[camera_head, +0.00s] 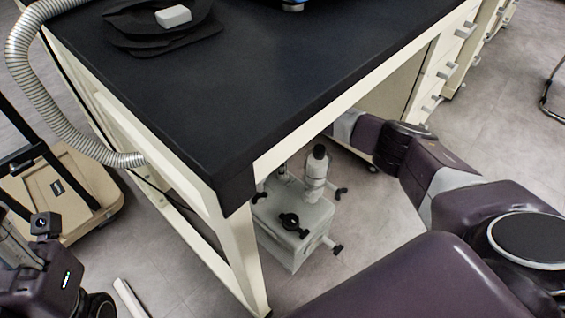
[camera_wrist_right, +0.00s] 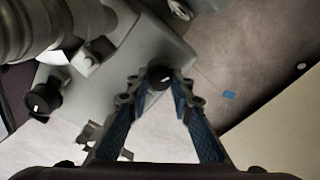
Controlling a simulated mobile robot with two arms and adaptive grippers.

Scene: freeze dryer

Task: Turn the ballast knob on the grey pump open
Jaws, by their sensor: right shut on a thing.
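The grey pump (camera_head: 287,247) stands on the floor under the black-topped bench. A large black knob (camera_head: 289,221) and a bottle-like grey cylinder (camera_head: 317,170) are on its top. In the right wrist view, the pump's grey body (camera_wrist_right: 152,42) fills the upper middle. My right gripper (camera_wrist_right: 160,84) has its blue-padded fingers closed at the tips around a small black knob (camera_wrist_right: 161,74) with a white mark. In the head view, my right arm reaches under the bench and its fingers are hidden. Part of my left arm shows at the lower left; its fingers cannot be made out.
The bench top (camera_head: 250,75) and its cream leg (camera_head: 247,260) stand close to the pump. Another black knob (camera_wrist_right: 44,97) is at left in the wrist view. Floor is clear right of the pump.

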